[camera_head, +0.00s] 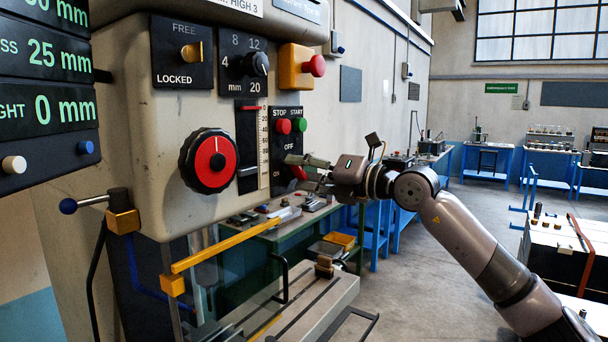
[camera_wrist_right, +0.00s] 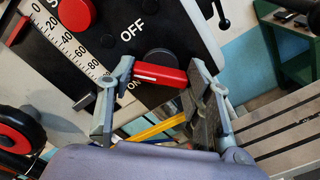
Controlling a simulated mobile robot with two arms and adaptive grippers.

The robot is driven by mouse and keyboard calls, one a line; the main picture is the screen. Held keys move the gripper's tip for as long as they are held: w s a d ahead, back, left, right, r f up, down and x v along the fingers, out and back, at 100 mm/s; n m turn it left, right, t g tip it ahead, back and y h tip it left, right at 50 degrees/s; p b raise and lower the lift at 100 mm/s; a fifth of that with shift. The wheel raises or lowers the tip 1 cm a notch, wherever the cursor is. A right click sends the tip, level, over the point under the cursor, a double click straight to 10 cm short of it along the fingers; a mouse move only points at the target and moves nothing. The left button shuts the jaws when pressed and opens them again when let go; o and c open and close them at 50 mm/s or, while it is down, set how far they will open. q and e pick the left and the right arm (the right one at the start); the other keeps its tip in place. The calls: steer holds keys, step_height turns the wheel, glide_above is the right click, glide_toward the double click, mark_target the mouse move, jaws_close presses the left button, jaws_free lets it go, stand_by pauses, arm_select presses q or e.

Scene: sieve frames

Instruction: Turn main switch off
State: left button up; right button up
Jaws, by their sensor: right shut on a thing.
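The main switch is a red handle (camera_wrist_right: 160,75) on a round black base, on a black panel with the words OFF and ON. In the head view its red part (camera_head: 299,172) shows below OFF, mostly hidden by my gripper. In the wrist view the handle lies crosswise between the two fingers, its red bar pointing toward the right finger. My right gripper (camera_head: 294,173) is at the panel, shut on the switch handle; its fingers also show in the wrist view (camera_wrist_right: 163,78). My left gripper is not in view.
Above the switch are a red STOP button (camera_head: 283,127) and a green START button (camera_head: 300,125). A red dial (camera_head: 210,161) and a lever with a blue ball (camera_head: 68,206) are left. A yellow bar (camera_head: 232,246) runs below.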

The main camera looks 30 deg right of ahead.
steer(key=m, duration=0.4)
steer(key=shift+m, duration=2.3)
steer(key=o, duration=1.1)
steer(key=shift+o, duration=0.2)
